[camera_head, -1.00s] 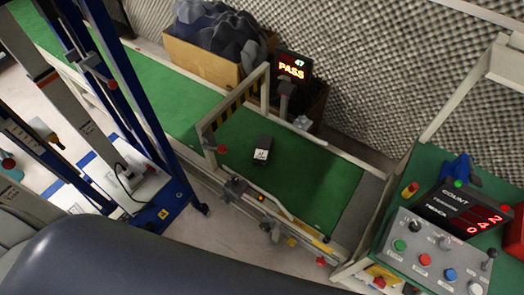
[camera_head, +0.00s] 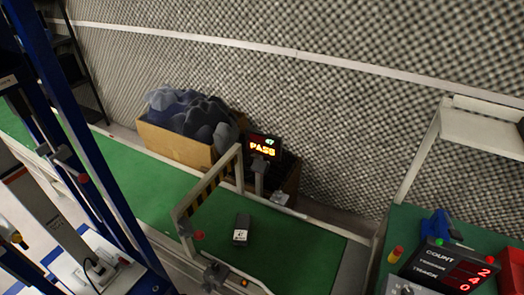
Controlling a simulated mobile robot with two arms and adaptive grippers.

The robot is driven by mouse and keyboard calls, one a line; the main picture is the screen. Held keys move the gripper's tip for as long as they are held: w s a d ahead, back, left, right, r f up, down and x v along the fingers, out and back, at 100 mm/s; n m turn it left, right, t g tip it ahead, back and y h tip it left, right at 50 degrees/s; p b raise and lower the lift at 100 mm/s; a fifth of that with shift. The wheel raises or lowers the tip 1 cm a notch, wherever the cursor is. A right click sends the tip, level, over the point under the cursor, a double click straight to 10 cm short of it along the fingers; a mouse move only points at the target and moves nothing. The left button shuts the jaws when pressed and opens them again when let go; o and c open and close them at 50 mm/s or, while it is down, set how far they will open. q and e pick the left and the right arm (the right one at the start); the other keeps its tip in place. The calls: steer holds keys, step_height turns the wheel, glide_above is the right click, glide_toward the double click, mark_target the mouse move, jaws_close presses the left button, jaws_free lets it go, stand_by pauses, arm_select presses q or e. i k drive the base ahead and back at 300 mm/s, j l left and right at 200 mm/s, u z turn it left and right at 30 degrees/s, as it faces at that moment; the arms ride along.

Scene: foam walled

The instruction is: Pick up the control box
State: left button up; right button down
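A small dark box (camera_head: 242,229) with a white label on its near end lies on the green conveyor belt (camera_head: 290,255), just past a striped gate frame. At the bottom right edge, only the top of a grey button panel (camera_head: 394,286) shows; most of it is cut off. I cannot tell from the picture which of these two is the control box. Neither of my grippers is in view, and nothing is seen touching the dark box.
A gate frame (camera_head: 186,212) spans the belt. A PASS display (camera_head: 263,147) stands behind it, with a carton of dark foam (camera_head: 178,148) to its left. Blue posts (camera_head: 85,150) rise at left. A count display (camera_head: 447,265) stands on the green right table (camera_head: 405,222).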

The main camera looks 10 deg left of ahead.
mark_target(240, 237)
steer(key=k+j+u, duration=0.15)
steer(key=u, duration=0.35)
steer(key=k+j+u, duration=0.1)
steer(key=j+u, duration=0.2)
steer(key=u, duration=0.2)
